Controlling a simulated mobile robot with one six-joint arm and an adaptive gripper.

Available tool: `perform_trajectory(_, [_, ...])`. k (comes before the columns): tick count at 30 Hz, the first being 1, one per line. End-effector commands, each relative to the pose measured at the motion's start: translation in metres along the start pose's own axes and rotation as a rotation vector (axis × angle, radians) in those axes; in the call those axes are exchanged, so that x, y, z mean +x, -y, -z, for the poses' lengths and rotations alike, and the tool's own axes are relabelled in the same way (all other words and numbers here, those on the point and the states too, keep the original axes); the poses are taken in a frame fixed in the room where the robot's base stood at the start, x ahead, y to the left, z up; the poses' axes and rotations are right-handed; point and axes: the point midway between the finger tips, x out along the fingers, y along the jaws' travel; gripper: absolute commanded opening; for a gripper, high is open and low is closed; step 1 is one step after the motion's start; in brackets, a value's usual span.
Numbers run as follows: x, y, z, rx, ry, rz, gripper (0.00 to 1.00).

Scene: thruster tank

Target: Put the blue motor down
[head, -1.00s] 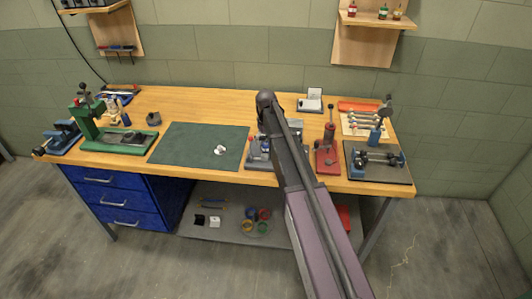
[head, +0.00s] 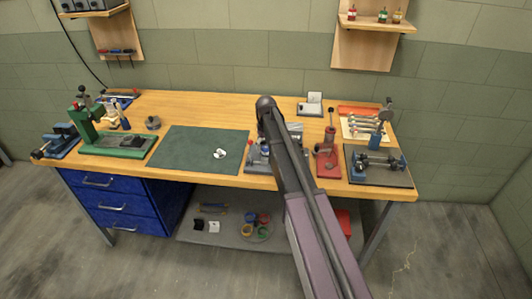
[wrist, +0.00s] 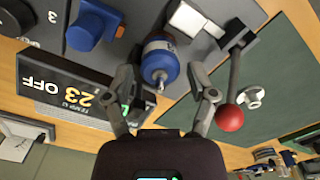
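What lies under the motor is hidden. In the head view a bit of blue, likely the motor (head: 265,143), shows beside my arm, which hides the gripper.
A red-knobbed lever (wrist: 230,117) stands close to my right finger. A blue block (wrist: 88,27) sits on the other side. A green mat (head: 190,148) with a small white propeller (head: 220,153) lies left of the stand. A red press (head: 328,158) stands to the right.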

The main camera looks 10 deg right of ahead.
Motion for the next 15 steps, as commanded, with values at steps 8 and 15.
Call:
perform_trajectory(8, [0.0,0.0002,0.0001,0.0,0.0,0.0,0.0])
perform_trajectory(15, [-0.0005,0.0003,0.0002,0.0,0.0,0.0,0.0])
